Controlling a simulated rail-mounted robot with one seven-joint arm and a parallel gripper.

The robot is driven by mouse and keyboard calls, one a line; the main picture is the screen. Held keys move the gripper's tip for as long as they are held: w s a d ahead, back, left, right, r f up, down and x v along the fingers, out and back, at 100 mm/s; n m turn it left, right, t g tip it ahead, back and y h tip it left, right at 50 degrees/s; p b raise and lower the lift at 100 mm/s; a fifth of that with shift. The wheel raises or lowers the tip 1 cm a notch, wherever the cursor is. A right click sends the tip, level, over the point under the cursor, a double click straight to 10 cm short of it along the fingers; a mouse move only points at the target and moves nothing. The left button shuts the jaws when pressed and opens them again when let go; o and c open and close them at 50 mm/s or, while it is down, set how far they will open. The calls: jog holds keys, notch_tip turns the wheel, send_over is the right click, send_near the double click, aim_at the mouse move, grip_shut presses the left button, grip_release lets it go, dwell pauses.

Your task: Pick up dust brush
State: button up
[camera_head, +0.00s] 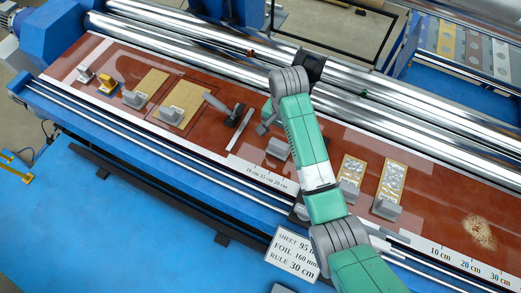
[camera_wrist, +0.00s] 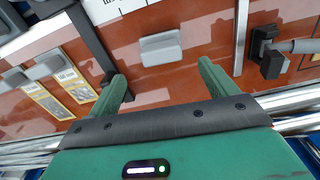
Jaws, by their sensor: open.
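A grey-handled tool with a dark block head (camera_head: 222,104) lies on the red-brown board, left of my arm; it looks like the dust brush, but I cannot make out bristles. Its dark head (camera_wrist: 268,50) and part of its handle show at the right edge of the wrist view. My gripper (camera_wrist: 162,80) is open and empty, its two green fingers apart above the board. The tool is outside the fingers, off to the right in the wrist view. In the head view my arm hides most of the gripper.
A grey block (camera_wrist: 160,46) lies ahead of the fingers. A flat metal strip (camera_head: 240,130) lies beside the tool. Shiny rollers (camera_head: 200,45) run behind the board. Patterned pieces with grey blocks (camera_head: 389,190) lie right of my arm; tan sheets (camera_head: 183,102) lie left.

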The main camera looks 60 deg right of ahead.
aim_at(279, 143)
notch_tip(279, 143, down, 7)
jog(key=shift+w+f, duration=0.1)
jog(key=shift+f, duration=0.1)
jog(key=c, duration=1.1)
